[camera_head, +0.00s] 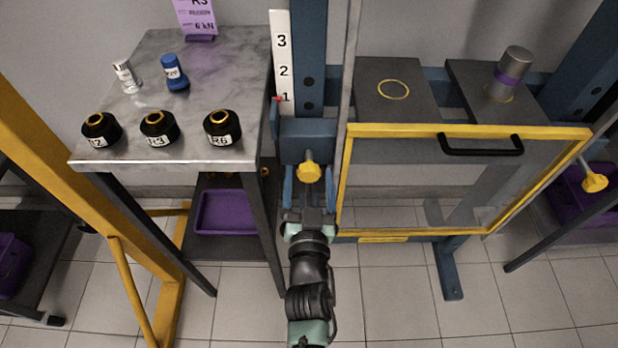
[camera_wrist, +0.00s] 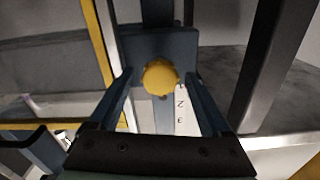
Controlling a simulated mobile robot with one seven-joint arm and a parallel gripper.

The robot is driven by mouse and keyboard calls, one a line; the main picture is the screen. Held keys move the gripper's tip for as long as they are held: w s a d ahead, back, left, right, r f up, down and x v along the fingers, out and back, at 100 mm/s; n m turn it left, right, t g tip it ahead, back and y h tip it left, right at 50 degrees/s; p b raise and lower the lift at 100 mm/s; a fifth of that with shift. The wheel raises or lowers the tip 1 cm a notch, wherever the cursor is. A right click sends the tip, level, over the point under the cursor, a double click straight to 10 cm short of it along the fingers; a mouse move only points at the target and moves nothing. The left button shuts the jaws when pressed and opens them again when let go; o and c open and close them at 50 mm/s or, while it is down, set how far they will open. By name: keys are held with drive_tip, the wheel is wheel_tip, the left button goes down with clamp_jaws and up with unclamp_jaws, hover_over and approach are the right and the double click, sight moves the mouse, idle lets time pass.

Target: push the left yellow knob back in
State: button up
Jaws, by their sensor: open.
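The left yellow knob (camera_head: 308,172) sticks out on a metal rod from a blue block (camera_head: 308,134) on the blue upright, left of the yellow-framed clear guard. In the wrist view the knob (camera_wrist: 160,77) is near the middle, in front of the blue block (camera_wrist: 187,49). My gripper (camera_head: 308,190) is just in front of the knob. Its two fingers (camera_wrist: 166,87) are apart, one on each side of the knob, with gaps between. Whether the fingertips reach past the knob is hard to tell. A second yellow knob (camera_head: 594,182) sticks out at the far right.
The yellow-framed guard (camera_head: 350,190) with a black handle (camera_head: 481,146) stands right of my gripper. A grey table (camera_head: 180,62) with three black cylinders, a blue one and a silver one stands left. A numbered white scale (camera_head: 282,60) is behind. A purple tray (camera_head: 226,211) sits low.

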clamp_jaws()
idle(0.3)
drive_tip(key=shift+w, duration=1.6)
drive_tip(key=shift+r, duration=0.1)
unclamp_jaws()
drive_tip(key=shift+s, duration=0.1)
drive_tip(key=s, duration=1.3)
drive_tip(key=shift+p, duration=0.35)
